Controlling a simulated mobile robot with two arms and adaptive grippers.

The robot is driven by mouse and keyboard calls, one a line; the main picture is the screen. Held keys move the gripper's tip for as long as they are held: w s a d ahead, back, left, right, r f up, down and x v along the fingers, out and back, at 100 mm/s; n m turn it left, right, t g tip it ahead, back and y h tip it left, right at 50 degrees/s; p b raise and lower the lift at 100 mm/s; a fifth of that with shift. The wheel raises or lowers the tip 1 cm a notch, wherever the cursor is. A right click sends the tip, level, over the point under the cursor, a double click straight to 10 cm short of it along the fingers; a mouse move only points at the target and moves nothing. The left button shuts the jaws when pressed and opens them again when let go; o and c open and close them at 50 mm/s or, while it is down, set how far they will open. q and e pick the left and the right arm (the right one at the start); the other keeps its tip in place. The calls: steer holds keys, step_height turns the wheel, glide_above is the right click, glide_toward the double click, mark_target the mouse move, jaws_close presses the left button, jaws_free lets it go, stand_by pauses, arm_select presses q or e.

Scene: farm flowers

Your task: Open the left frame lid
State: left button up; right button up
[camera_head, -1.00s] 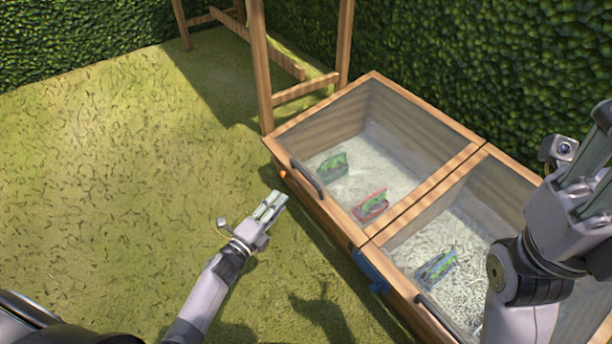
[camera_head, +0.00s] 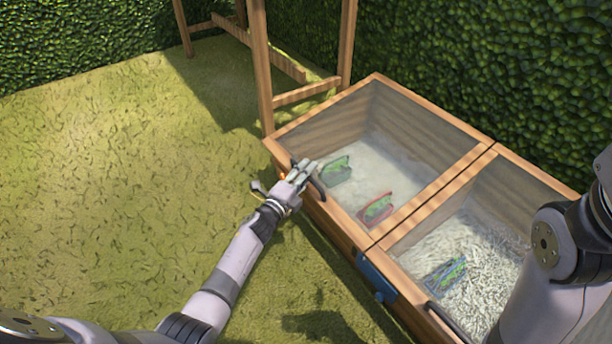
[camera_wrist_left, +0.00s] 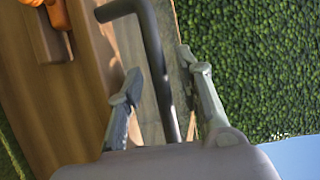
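The left frame lid (camera_head: 345,90) is a wooden frame with a clear panel, lying closed on the left half of a wooden planter box. Its dark curved handle (camera_head: 318,189) is on the near-left side. My left gripper (camera_head: 304,171) is at this handle. In the left wrist view, the dark handle bar (camera_wrist_left: 156,62) runs between the two spread fingers of the left gripper (camera_wrist_left: 158,80), with visible gaps on both sides. My right arm shows at the right edge, but its gripper is out of view.
The right frame lid (camera_head: 490,150) is closed too, with its own dark handle (camera_head: 447,322). An orange latch (camera_wrist_left: 57,14) and a blue latch (camera_head: 376,277) are on the box front. Seed packets lie inside. A wooden stand (camera_head: 262,70) and hedge are behind; grass lies open left.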

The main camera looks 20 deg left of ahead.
arm_select(q)
steer(key=shift+c, duration=0.5)
jaws_close()
stand_by(0.3)
